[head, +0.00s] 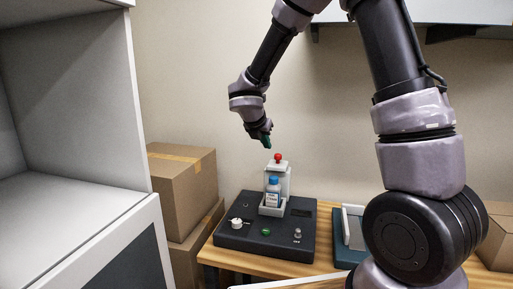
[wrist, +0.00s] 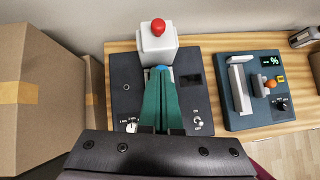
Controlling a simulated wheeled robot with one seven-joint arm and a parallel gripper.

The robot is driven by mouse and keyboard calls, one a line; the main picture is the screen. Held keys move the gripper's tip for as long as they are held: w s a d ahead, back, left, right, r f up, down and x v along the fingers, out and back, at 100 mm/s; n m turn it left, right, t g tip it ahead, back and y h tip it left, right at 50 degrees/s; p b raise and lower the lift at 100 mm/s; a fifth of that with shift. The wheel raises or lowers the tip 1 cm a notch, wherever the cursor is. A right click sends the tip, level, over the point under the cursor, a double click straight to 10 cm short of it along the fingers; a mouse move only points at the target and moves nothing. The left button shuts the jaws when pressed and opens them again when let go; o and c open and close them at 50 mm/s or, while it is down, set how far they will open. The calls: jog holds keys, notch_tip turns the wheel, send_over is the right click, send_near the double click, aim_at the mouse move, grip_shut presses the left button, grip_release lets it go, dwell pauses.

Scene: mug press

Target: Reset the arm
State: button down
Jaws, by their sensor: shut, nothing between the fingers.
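My gripper (head: 267,139) hangs above and slightly left of the press machine in the head view, with its fingers pointing down. In the wrist view its green fingers (wrist: 160,86) are together, with nothing between them. The black machine (head: 232,236) stands on the wooden table, with a white block topped by a red knob (head: 278,157). A small bottle with a blue cap (head: 272,189) stands in the machine's white holder. In the wrist view the fingers hide most of the bottle; a bit of blue shows at their tips.
A dark teal device (wrist: 240,118) with a white lever stands right of the machine. Cardboard boxes (head: 181,180) are stacked at left, beside a grey cabinet (head: 84,200). A wall-mounted shelf (head: 440,12) hangs at the upper right. The air around my gripper looks clear.

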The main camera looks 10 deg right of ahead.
jog(key=s+d+r+m+g, duration=0.2)
jog(key=s+d+r+m, duration=0.95)
jog(key=m, duration=0.35)
jog(key=s+a+r+m+t+y, duration=0.1)
jog(key=s+r+m+y, duration=0.1)
jog(key=s+m, duration=0.6)
jog(key=s+a+r+m+t+y, duration=0.1)
jog(key=s+r+m+y, duration=0.2)
jog(key=s+m, duration=0.5)
jog(key=shift+r+m+y, duration=0.35)
jog(key=shift+m+y, duration=0.35)
jog(key=shift+m, duration=0.5)
